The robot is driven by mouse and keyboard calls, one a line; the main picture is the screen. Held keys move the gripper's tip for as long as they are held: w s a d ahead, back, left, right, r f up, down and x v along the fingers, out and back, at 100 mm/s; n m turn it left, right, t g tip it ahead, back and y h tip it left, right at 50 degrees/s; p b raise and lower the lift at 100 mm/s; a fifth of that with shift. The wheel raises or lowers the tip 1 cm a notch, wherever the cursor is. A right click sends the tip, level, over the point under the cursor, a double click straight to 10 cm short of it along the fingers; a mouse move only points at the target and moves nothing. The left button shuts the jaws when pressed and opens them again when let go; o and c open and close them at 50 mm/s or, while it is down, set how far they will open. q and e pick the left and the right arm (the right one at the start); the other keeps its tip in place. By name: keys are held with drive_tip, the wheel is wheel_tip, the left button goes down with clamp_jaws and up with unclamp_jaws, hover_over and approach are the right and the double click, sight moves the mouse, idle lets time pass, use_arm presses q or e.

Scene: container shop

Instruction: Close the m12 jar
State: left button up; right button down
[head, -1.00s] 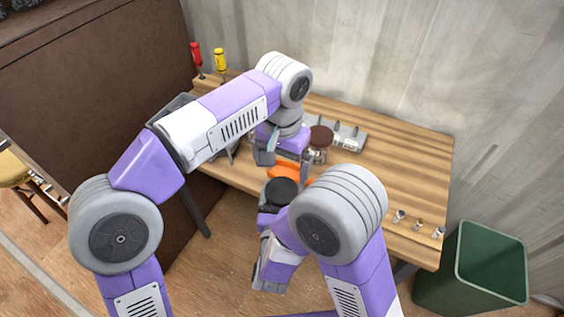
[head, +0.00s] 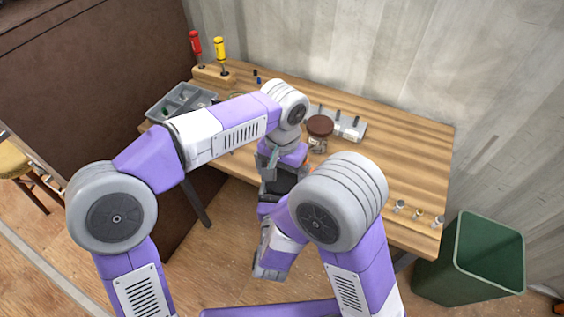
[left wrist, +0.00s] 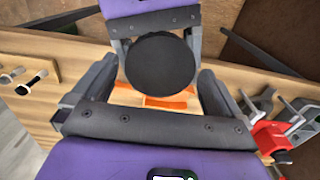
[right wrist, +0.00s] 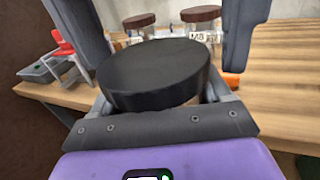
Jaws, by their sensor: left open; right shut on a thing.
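A jar with a round black lid (head: 282,183) is in my right gripper (head: 274,206), in front of the table's front edge. The lid shows from above in the left wrist view (left wrist: 160,62) and side-on in the right wrist view (right wrist: 155,75). Its label and most of the jar's body are hidden, and I cannot tell how tightly the lid sits. My right gripper is shut on the jar below the lid. My left gripper (head: 280,166) is open above it, its fingers pointing down on either side of the lid with gaps.
A brown-lidded jar (head: 319,126) stands on the wooden table (head: 400,150); another (right wrist: 139,22) shows in the right wrist view. An orange thing (left wrist: 165,104) lies behind the lid. A grey compartment tray (head: 165,112) is at left, a green bin (head: 480,262) at right.

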use_arm(q)
drive_tip(key=shift+f, duration=0.3)
drive_tip(key=c, duration=1)
drive_tip(key=shift+m, duration=0.8)
drive_tip(key=o, duration=1)
drive_tip(key=shift+r, duration=2.3)
